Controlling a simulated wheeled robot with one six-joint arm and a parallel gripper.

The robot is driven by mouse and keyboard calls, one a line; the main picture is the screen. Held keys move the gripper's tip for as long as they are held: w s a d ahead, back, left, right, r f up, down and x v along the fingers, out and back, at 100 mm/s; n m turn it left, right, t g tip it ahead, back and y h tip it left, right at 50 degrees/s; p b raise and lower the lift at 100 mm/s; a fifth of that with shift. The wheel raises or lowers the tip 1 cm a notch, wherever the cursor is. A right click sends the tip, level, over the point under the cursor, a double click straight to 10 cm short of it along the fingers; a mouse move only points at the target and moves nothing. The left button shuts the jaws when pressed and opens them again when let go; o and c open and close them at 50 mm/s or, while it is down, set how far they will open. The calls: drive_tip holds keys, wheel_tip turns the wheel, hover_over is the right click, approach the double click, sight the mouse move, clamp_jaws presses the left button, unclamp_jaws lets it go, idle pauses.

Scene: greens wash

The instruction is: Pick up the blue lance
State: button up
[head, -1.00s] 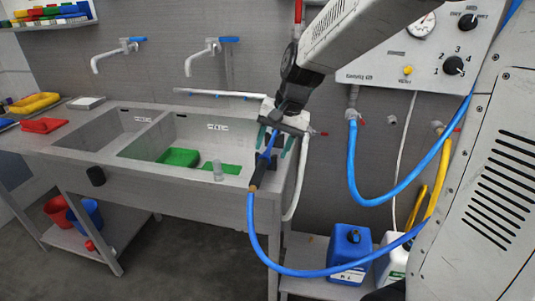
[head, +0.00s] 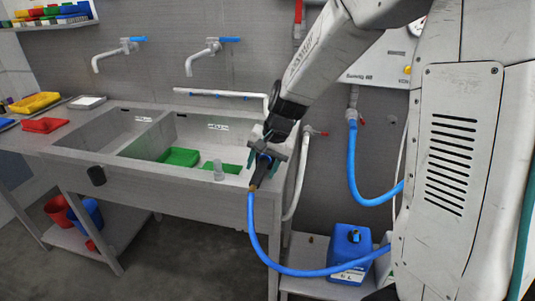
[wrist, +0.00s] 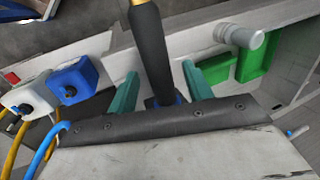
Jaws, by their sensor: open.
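The blue lance (head: 259,174) stands tilted at the right front corner of the sink bench, with a dark grip and a blue hose (head: 252,220) hanging from its lower end. In the wrist view the dark grip of the lance (wrist: 154,55) passes between my two teal fingers, with a bit of blue near the palm. My gripper (head: 266,158) is over the lance in the head view and hides its upper part. In the wrist view my gripper (wrist: 159,71) is open, with gaps visible on both sides of the grip.
The steel sink bench (head: 175,170) has two basins, with a green tray (head: 179,157) and a grey upright cylinder (head: 219,170) at the right one. A white pipe (head: 299,180) runs down close right of my gripper. A blue canister (head: 350,253) stands on the low shelf.

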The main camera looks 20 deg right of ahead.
drive_tip(key=c, duration=0.8)
drive_tip(key=shift+o, duration=0.2)
drive_tip(key=shift+r, duration=0.15)
drive_tip(key=shift+r, duration=1.25)
drive_tip(key=s+a+r, duration=0.2)
drive_tip(key=s, duration=1.3)
drive_tip(key=shift+a+v, duration=0.15)
drive_tip(key=shift+v, duration=0.75)
drive_tip(key=shift+a+v, duration=0.15)
drive_tip(key=shift+v, duration=0.7)
drive_tip(key=shift+a+v, duration=0.2)
drive_tip(key=shift+v, duration=0.7)
drive_tip(key=shift+r, duration=0.1)
